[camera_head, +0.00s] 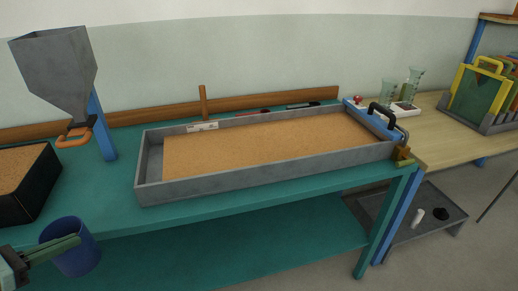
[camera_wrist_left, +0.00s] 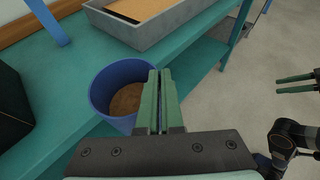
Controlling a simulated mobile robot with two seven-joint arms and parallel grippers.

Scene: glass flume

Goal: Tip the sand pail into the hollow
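The blue sand pail (camera_head: 84,262) hangs in front of the green table's front edge at the lower left. It is upright, and brown sand (camera_wrist_left: 126,99) shows inside it in the left wrist view. My left gripper (camera_head: 68,244) is shut on the pail's rim, with its green fingers across the wall. A long grey tray (camera_head: 270,178) on the table holds a bed of tan sand (camera_head: 260,143). A bare strip (camera_head: 152,163) shows at its left end; I cannot make out a distinct hollow. My right gripper (camera_wrist_left: 295,84) shows only in the left wrist view, empty, with a gap between its fingers.
A grey hopper (camera_head: 58,75) on a blue post stands at the back left, with a black sand-filled box (camera_head: 30,190) below it. A black handle (camera_head: 384,114) and brass valve (camera_head: 403,155) are at the tray's right end. A wooden table (camera_head: 450,135) with beakers stands farther right.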

